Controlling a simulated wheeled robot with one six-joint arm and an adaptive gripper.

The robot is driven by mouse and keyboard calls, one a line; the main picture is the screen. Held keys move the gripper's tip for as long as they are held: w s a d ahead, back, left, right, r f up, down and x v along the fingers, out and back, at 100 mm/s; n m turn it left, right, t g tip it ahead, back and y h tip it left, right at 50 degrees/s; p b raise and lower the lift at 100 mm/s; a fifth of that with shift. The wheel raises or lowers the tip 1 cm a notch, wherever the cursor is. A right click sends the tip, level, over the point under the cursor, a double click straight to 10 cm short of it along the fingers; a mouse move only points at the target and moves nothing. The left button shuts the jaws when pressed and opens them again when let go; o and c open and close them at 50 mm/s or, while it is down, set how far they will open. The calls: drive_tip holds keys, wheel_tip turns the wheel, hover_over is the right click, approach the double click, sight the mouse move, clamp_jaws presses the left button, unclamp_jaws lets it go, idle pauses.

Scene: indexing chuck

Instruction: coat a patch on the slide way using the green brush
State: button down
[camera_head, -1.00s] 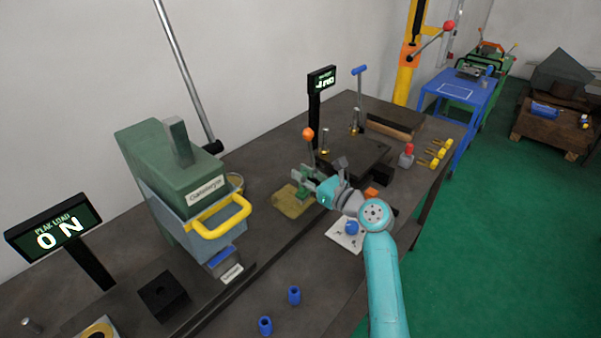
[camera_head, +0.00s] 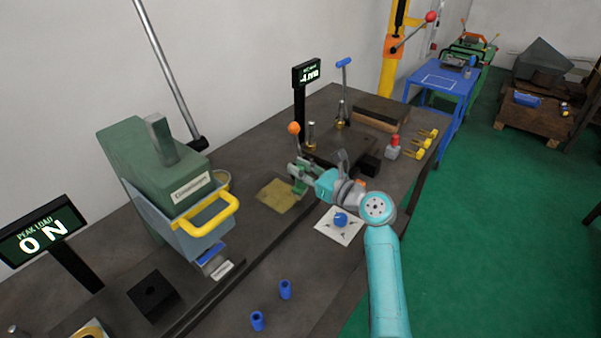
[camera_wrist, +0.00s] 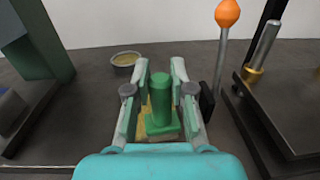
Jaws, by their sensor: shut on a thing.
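The green brush (camera_wrist: 162,105) stands upright between the fingers of my gripper (camera_wrist: 160,78), which is shut on it. In the head view my gripper (camera_head: 300,176) holds the brush near the right edge of a yellowish mat (camera_head: 272,196). The mat partly shows behind the brush in the wrist view. A small bowl with yellowish content (camera_wrist: 125,59) stands beyond, to the left; in the head view it is partly hidden behind the green machine. I cannot tell for sure which surface is the slide way; a long dark rail (camera_head: 250,252) runs along the bench.
An orange-knobbed lever (camera_wrist: 228,14) rises right of my gripper, beside a dark raised plate (camera_wrist: 300,110) with a brass-based post. The green machine (camera_head: 150,165) stands left. A white sheet with a blue knob (camera_head: 340,220) and two blue cylinders (camera_head: 285,289) lie in front.

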drive_tip(key=shift+r, duration=2.15)
drive_tip(key=shift+r, duration=1.5)
drive_tip(key=w+a+f, duration=0.1)
drive_tip(key=w+a, duration=0.1)
drive_tip(key=a, duration=1.1)
wheel_tip(320, 180, down, 6)
drive_tip(key=shift+w+d, duration=0.2)
drive_tip(key=shift+f, duration=1)
